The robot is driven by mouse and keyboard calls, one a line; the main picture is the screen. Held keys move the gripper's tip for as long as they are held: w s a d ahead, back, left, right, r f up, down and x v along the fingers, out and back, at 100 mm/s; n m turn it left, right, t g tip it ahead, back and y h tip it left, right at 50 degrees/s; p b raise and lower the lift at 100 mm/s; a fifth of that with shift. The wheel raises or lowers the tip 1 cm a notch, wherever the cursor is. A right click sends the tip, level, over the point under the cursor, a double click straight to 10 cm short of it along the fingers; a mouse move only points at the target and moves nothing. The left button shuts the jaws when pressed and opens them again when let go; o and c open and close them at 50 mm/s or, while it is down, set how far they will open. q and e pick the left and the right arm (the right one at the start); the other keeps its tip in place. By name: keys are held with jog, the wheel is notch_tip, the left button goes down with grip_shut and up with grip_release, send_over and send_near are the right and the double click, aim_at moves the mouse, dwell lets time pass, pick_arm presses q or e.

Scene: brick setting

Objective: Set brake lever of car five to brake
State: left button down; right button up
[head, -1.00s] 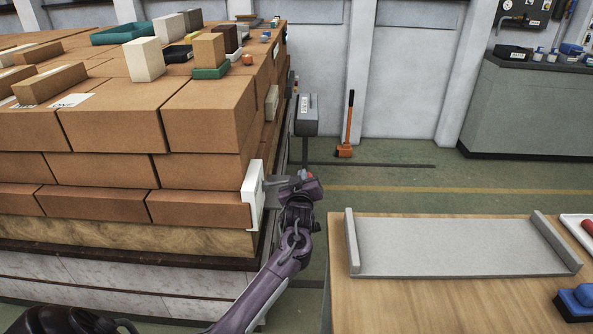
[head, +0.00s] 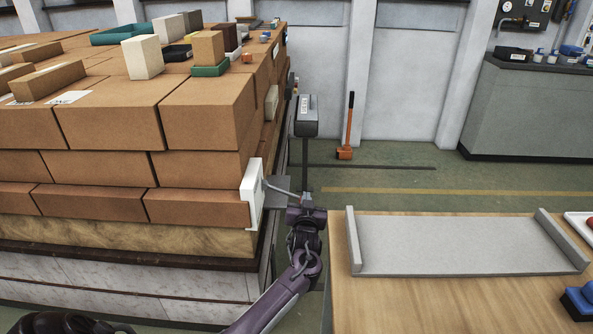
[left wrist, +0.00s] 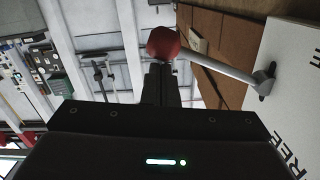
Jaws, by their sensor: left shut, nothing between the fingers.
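A white brake plate (head: 256,198) is fixed to the side of the brick-loaded car. A thin grey lever (head: 284,190) sticks out from it to the right, sloping slightly down towards my left gripper (head: 306,197). In the left wrist view the lever (left wrist: 222,70) runs from a pivot at the white plate (left wrist: 297,75) to a red ball knob (left wrist: 164,43). My left gripper's fingers (left wrist: 160,72) are shut and empty, with the knob just beyond their tips. I cannot tell whether they touch. The knob does not show clearly in the head view. My right gripper is not in view.
Stacked brown bricks (head: 104,173) fill the car to the left of my arm. A wooden table (head: 430,300) with a grey tray (head: 450,245) stands close on the right. A grey box on a post (head: 306,113) stands behind the gripper. The gap between car and table is narrow.

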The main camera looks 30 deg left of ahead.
pick_arm(q)
jog(key=shift+f, duration=0.2)
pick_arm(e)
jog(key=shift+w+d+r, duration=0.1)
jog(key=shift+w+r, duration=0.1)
pick_arm(q)
jog(key=shift+s+f, duration=0.1)
